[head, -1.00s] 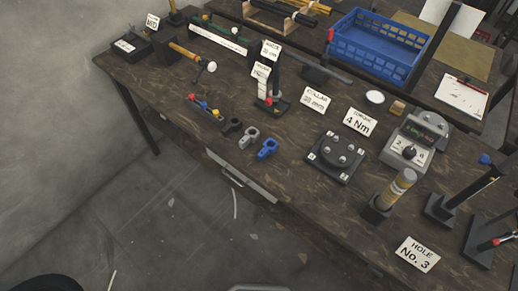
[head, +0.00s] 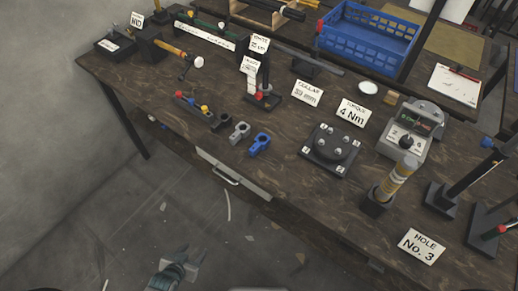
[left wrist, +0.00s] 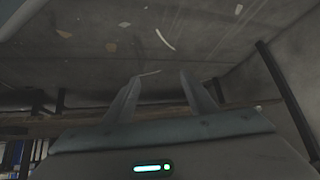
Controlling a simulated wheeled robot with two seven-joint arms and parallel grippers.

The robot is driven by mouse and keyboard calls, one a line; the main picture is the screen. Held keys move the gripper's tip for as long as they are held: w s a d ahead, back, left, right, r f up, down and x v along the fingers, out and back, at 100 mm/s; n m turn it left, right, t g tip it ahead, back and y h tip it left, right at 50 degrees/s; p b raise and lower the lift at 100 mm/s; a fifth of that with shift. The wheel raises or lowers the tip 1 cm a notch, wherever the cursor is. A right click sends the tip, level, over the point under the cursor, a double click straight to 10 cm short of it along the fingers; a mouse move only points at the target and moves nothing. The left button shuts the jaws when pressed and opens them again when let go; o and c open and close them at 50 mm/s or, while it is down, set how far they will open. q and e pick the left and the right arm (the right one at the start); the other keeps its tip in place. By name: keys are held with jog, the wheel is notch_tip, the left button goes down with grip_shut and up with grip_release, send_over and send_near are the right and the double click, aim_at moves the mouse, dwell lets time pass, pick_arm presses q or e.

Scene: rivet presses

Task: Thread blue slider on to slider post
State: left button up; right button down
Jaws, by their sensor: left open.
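The blue slider (head: 260,144) lies on the brown workbench near its front edge. It is at the right end of a short row with a grey slider (head: 239,131) and a black slider (head: 221,121). An upright dark post on a black base with a red part (head: 262,96) stands behind the row; I cannot tell whether it is the slider post. My left gripper (head: 186,262) is low in front of the bench, over the floor, apart from the blue slider. In the left wrist view its two fingers (left wrist: 160,95) are spread and empty. My right gripper is out of view.
A black plate with several knobs (head: 331,150), a torque box (head: 410,130) and a grey-yellow cylinder (head: 396,182) stand to the right. Slanted dark posts (head: 470,180) stand at far right. A drawer handle (head: 225,177) is on the bench front. A blue crate (head: 368,42) is behind.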

pick_arm(q)
jog(key=w+d+r+t+h+b, duration=0.2)
jog(key=w+d+r, duration=0.1)
jog(key=w+r, duration=0.5)
jog(key=m+t+h+b, duration=0.3)
jog(key=m+t+h, duration=0.1)
jog(key=h, duration=0.2)
send_near(251, 152)
jog(key=v, duration=0.4)
jog(key=shift+w+f, duration=0.25)
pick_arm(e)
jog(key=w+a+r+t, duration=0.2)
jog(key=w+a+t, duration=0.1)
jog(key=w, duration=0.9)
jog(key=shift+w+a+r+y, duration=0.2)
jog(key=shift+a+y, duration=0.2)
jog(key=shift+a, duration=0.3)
pick_arm(q)
jog(key=p+x, duration=0.1)
jog(key=x, duration=1)
jog(key=shift+r+p, duration=0.2)
jog(key=shift+p, duration=0.15)
jog(key=shift+w+d+f, duration=0.1)
jog(key=shift+w+d, duration=0.3)
jog(key=shift+w, duration=0.05)
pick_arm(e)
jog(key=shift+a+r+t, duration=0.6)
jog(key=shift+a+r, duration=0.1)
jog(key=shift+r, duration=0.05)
